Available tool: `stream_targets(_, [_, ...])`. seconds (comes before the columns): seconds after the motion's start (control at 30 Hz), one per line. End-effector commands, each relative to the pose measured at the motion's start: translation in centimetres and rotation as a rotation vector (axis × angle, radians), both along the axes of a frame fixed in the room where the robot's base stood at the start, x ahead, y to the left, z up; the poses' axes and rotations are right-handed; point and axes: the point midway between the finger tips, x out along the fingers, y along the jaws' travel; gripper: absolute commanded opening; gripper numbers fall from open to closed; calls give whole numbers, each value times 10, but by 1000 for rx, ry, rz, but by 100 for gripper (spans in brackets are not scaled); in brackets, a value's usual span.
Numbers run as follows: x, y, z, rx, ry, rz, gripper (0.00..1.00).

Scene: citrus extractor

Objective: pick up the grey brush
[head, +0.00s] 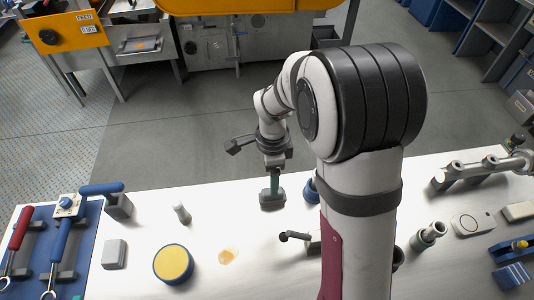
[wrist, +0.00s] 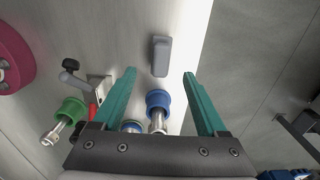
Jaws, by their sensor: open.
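A small grey block with a raised top, which looks like the grey brush (head: 272,202), lies on the white table near its far edge. It also shows in the wrist view (wrist: 161,56), between and beyond my fingertips. My gripper (head: 273,190) points down just above it, with teal fingers. In the wrist view my gripper (wrist: 159,73) is open, one finger to each side of the brush, and nothing is held. I cannot tell whether the fingertips reach down beside it.
A blue-collared fitting (wrist: 157,103) stands close to the brush. A green-collared fitting (wrist: 66,118) and a small black-knobbed lever (head: 293,236) are nearby. A yellow-topped round tin (head: 173,263) sits further left. The table's far edge runs close behind the brush.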

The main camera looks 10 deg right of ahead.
Motion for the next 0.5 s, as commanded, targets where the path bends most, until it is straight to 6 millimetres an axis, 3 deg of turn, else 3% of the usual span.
stream_targets(0.1, [-1, 0, -31, 0, 5, 0, 75])
stream_targets(0.27, [-1, -1, -52, 0, 3, 0, 75])
stream_targets(0.5, [1, -4, -96, 0, 4, 1, 75])
